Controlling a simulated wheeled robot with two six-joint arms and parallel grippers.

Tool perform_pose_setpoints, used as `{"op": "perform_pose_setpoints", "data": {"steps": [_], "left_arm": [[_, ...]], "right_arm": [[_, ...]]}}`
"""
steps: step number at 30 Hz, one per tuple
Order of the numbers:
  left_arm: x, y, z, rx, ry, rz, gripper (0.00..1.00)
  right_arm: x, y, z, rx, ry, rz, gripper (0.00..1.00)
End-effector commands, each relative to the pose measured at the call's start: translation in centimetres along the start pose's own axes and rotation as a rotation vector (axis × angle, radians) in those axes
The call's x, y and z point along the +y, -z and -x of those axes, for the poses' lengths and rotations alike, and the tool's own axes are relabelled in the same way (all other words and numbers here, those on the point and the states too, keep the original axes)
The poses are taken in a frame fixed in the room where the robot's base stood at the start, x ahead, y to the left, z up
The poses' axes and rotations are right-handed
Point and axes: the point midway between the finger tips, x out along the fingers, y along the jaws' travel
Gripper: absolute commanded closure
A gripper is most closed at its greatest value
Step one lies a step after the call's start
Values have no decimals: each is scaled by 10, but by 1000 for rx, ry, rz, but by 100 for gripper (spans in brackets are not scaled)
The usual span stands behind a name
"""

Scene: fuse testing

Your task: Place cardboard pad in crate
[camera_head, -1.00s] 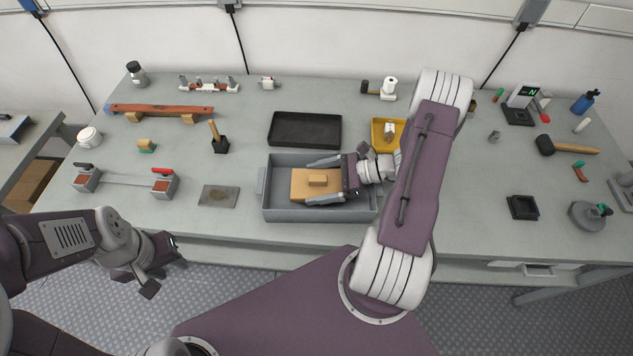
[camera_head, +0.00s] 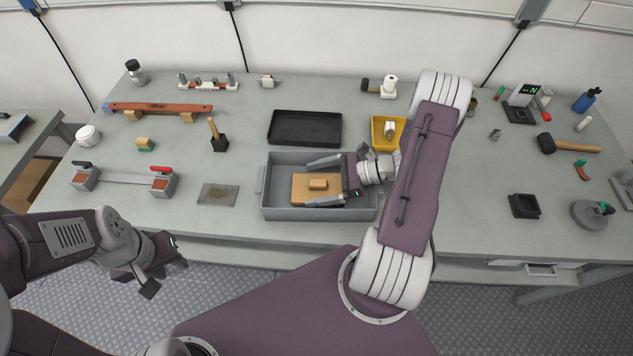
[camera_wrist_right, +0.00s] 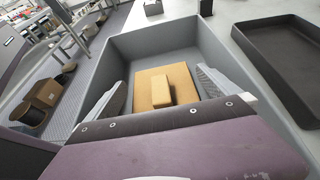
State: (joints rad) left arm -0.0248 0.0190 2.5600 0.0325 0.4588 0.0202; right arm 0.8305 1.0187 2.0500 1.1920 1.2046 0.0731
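The tan cardboard pad (camera_head: 304,195) lies flat inside the grey crate (camera_head: 284,214), with a small raised block (camera_head: 318,184) on its middle. The pad also shows in the right wrist view (camera_wrist_right: 150,98), low in the crate between the fingers. My right gripper (camera_head: 308,182) is over the crate with its two fingers wide apart, one on each side of the block, not touching it. My left gripper (camera_head: 168,276) hangs in front of the table's front edge, away from the crate; its fingers are too unclear to judge.
A black tray (camera_head: 305,128) stands behind the crate and a yellow bin (camera_head: 380,138) is behind my right wrist. A flat grey plate (camera_head: 218,194) lies left of the crate. Clamps, a hammer (camera_head: 570,146) and bottles stand elsewhere on the table.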

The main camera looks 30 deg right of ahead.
Motion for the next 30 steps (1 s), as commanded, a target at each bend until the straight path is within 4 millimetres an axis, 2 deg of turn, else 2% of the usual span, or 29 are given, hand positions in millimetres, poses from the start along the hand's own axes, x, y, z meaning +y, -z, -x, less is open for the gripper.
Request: {"op": "perform_pose_setpoints", "data": {"steps": [3, 5, 12, 18, 22, 30], "left_arm": [[0, 2, 15, 0, 0, 0, 64], [0, 1, 8, 1, 0, 0, 64], [0, 0, 6, 0, 0, 0, 64], [0, 0, 5, 0, 0, 0, 64], [0, 0, 5, 0, 0, 0, 64], [0, 0, 5, 0, 0, 0, 64]], "right_arm": [[0, -17, 7, 0, 0, 1, 0], [-2, -10, 19, 1, 7, 2, 0], [-1, -10, 84, 3, 7, 2, 0], [-1, -10, 118, 1, 3, 1, 0], [0, -10, 124, 1, 0, -1, 0], [0, -11, 125, 0, -1, 0, 0]]}}
